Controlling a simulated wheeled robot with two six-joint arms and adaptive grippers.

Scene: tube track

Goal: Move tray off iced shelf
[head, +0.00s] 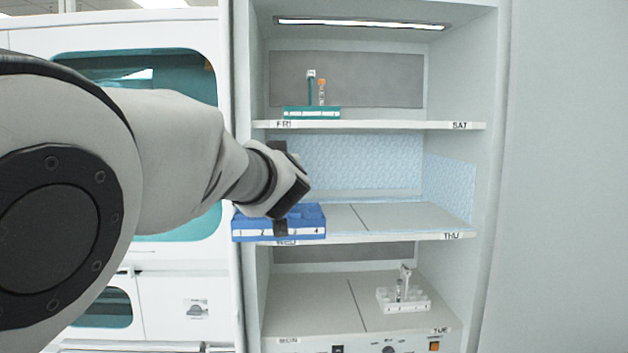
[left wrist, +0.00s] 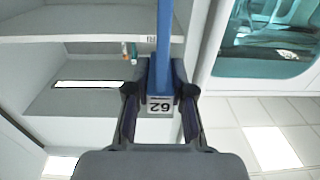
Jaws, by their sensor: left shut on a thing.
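The blue tray (head: 306,222) is at the left front of the middle shelf (head: 400,220), at the WED label, and reaches past the shelf's left front corner. Pale blue frost (head: 360,165) covers this shelf's back and right walls. My left gripper (head: 281,226) is shut on the tray's front side. In the left wrist view the tray (left wrist: 163,45) runs between the two fingers (left wrist: 160,108), with a label reading 62 upside down. I cannot tell whether the tray touches the shelf. My right gripper is not in view.
The top shelf holds a green rack (head: 312,113) with tubes at FRI. The bottom shelf holds a white rack (head: 403,301) with tubes at TUE; its MON side (head: 305,300) is bare. The THU side of the middle shelf is bare. The cabinet's left post (head: 247,290) is close to the tray.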

